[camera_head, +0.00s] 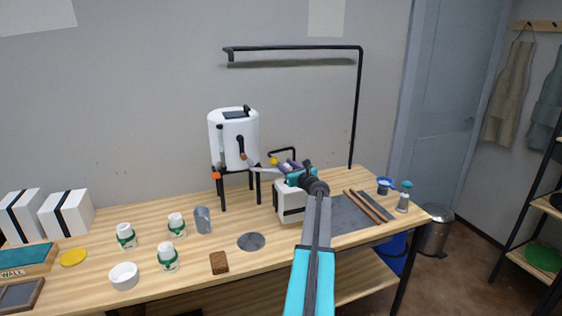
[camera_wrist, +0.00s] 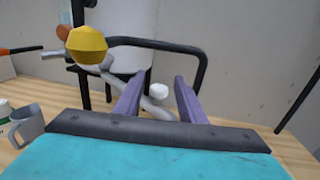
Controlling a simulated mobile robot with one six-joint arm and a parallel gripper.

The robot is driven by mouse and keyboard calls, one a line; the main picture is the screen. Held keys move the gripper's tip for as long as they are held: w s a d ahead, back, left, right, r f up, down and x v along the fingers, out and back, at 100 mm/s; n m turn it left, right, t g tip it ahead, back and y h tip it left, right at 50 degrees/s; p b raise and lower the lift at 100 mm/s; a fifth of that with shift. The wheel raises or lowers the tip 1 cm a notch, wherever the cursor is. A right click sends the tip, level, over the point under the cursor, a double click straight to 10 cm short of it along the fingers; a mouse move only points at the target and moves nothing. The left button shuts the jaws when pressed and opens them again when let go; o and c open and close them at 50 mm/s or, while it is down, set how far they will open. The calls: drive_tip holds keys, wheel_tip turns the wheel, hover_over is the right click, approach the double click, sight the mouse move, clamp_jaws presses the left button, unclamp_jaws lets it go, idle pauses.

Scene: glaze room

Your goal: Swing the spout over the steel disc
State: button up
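The spout (camera_head: 262,169) is a thin grey tube that leaves the front of a white tank (camera_head: 226,140) on black legs and points right. The steel disc (camera_head: 251,241) is a flat dark grey round on the table, left of and below the spout's end. My gripper (camera_head: 287,167) is at the spout's outer end, to the right of the tank. In the wrist view the purple fingers of my gripper (camera_wrist: 157,84) are apart, with a pale tube and a white knob (camera_wrist: 158,91) between or just beyond them. I cannot tell whether they touch it.
A white box (camera_head: 290,202) stands below my gripper. A yellow knob (camera_wrist: 86,45) and a black bent bar (camera_wrist: 195,52) are close by. A grey cup (camera_head: 203,220) and a brown block (camera_head: 219,262) flank the disc. White-and-green jars (camera_head: 168,257) stand left.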

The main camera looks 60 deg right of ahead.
drive_tip(key=shift+p+x, duration=0.45)
drive_tip(key=shift+x, duration=1.3)
clamp_jaws()
